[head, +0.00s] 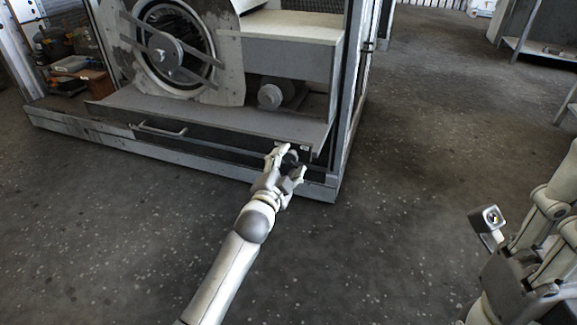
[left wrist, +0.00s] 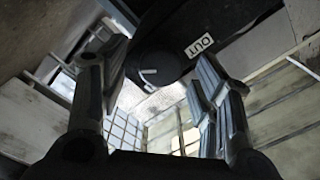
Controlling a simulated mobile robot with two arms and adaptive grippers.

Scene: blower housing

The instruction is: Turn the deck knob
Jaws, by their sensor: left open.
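The deck knob (left wrist: 154,68) is a dark round knob with a pale pointer mark, seen in the left wrist view beside a white label reading OUT (left wrist: 198,46). It sits on the dark front edge of the housing's deck (head: 215,115). My left gripper (head: 289,162) is open at the right end of that edge. In the left wrist view its two fingers stand on either side of the knob, with gaps visible. In the head view the fingers mostly hide the knob. Part of my right arm and hand (head: 545,225) shows at the lower right, cut off by the picture edge.
The blower housing holds a large round fan inlet (head: 175,50) and a small motor-like cylinder (head: 270,96). A bar handle (head: 160,130) is on the front, left of my gripper. A frame post (head: 352,90) rises at the right. The floor (head: 420,130) to the right is clear.

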